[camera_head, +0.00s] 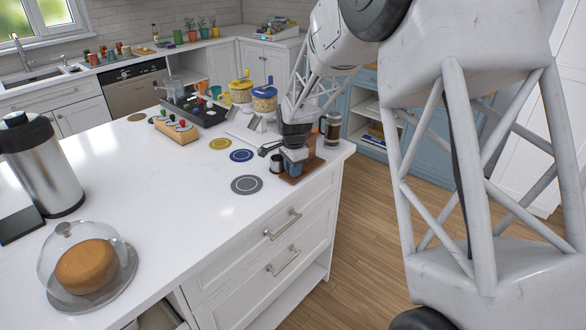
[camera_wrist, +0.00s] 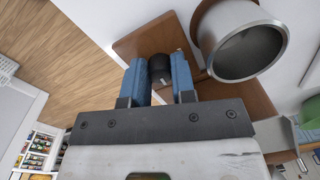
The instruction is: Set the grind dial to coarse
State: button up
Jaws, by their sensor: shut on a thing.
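The grind dial (camera_wrist: 160,70) is a dark round knob, seen in the wrist view between my two blue fingers. My gripper (camera_wrist: 161,80) is shut on it, one finger on each side. The dial sits by a brown wooden part of the grinder (camera_wrist: 150,35). In the head view my gripper (camera_head: 293,168) points down at the wooden grinder base (camera_head: 311,168) near the counter's right corner; the dial is hidden there. The dial's marks and setting cannot be read in either view.
A metal cup (camera_wrist: 243,45) is close to the right finger. A glass press (camera_head: 332,128) stands behind the grinder. Round mats (camera_head: 246,185) lie to the left, with jars (camera_head: 264,98) farther back.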

jog(key=shift+m, duration=1.2)
jog(key=o, duration=0.6)
jog(key=shift+o, duration=0.2)
jog(key=shift+r, duration=0.15)
jog(key=shift+s+r, duration=0.1)
jog(key=shift+r, duration=3.7)
